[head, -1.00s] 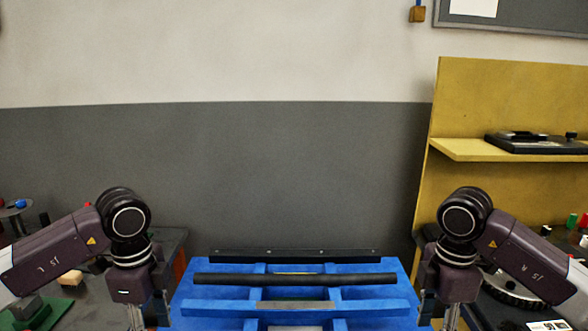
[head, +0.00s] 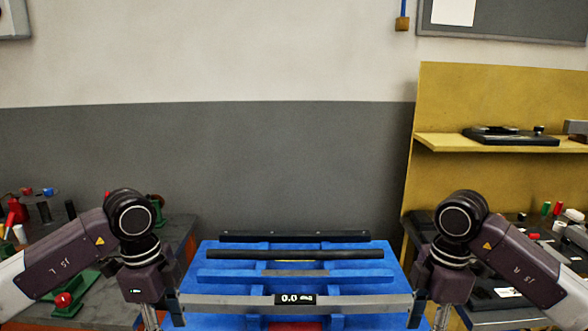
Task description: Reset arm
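My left gripper (head: 151,318) hangs down at the bottom left, beside the left edge of the blue tilting positioner (head: 345,277). My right gripper (head: 441,318) hangs down at the bottom right, beside its right edge. The frame cuts off both grippers' lower ends, so their fingers do not show. Both arms are bent at dark joints in a near mirror pose. The positioner has a black round bar (head: 300,254) across it and a grey front bar (head: 365,302). A small display (head: 295,299) on the front bar reads 0.0 deg.
A dark bench on the left holds a green clamp-like fixture (head: 75,300) with a red knob and small parts. A right bench holds several small items. A yellow panel with a shelf (head: 500,145) stands behind it. The grey wall (head: 290,170) behind the positioner is bare.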

